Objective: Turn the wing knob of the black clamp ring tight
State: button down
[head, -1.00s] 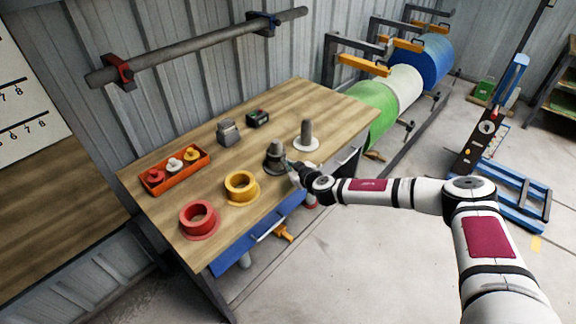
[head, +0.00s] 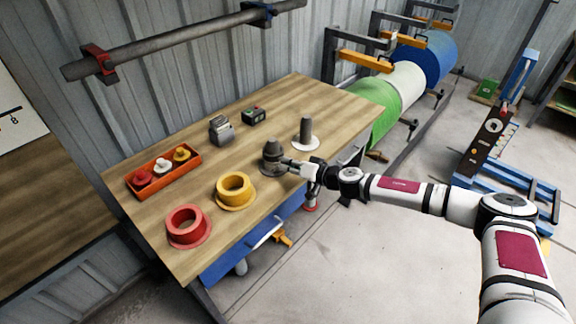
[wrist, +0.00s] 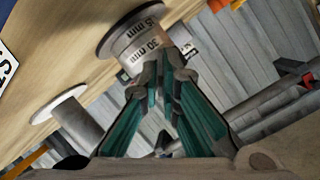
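A grey stepped plug (head: 272,156) stands on a dark round base on the wooden bench. It fills the top of the wrist view (wrist: 140,38), with printed "35 mm" and "30 mm" bands. My gripper (head: 287,163) is at the plug's right side. In the wrist view, its teal fingers (wrist: 164,68) converge with tips close together in front of the plug. I cannot tell whether they touch it or pinch something small. No black clamp ring or wing knob can be clearly made out; the tips hide part of the plug.
The bench (head: 225,158) also holds a yellow ring (head: 235,190), a red ring (head: 187,227), an orange tray (head: 164,172) of knobs, a grey block (head: 221,130) and a grey post (head: 306,132). A wall bar (head: 180,37) carries red and blue brackets. The bench's middle is clear.

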jog(key=m+y+b, duration=0.2)
jog(key=m+b, duration=0.1)
jog(key=m, duration=0.1)
jog(key=shift+w+d+f, duration=0.1)
jog(key=shift+f, duration=0.05)
jog(key=shift+g+y, duration=0.3)
dwell(0.4)
jog(key=c, duration=1.8)
grip_release()
jog(key=v, duration=1.2)
